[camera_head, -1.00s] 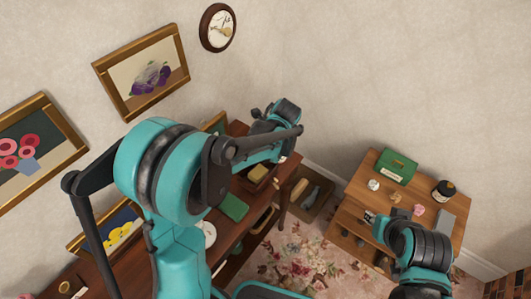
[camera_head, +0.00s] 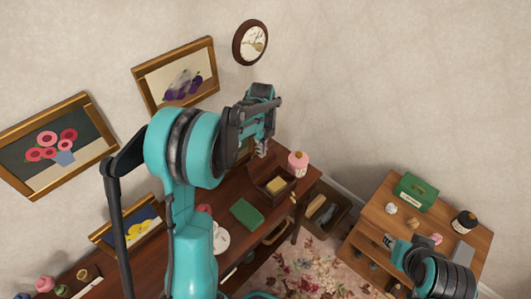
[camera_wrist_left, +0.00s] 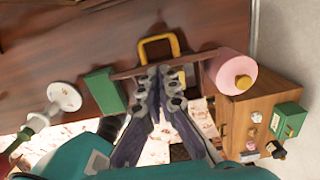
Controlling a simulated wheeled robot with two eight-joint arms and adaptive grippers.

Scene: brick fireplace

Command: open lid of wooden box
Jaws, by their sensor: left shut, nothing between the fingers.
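The wooden box (camera_head: 259,187) stands near the right end of the dark wooden table. It looks open at the top, with a yellow piece (camera_head: 278,185) showing inside. I cannot clearly tell the lid from the box walls. In the left wrist view a yellow arch shape (camera_wrist_left: 174,45) shows at the box, beyond the fingers. My left gripper (camera_head: 262,149) is shut and empty, fingers pointing down, above the back of the box and apart from it in the head view. Its fingers (camera_wrist_left: 165,76) hide part of the box in the wrist view. My right gripper (camera_head: 389,241) is small and partly hidden at the low shelf.
A pink bottle (camera_head: 298,164) stands close to the box's right. A low wooden shelf (camera_head: 375,207) at right holds a green box (camera_head: 414,191) and small items.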

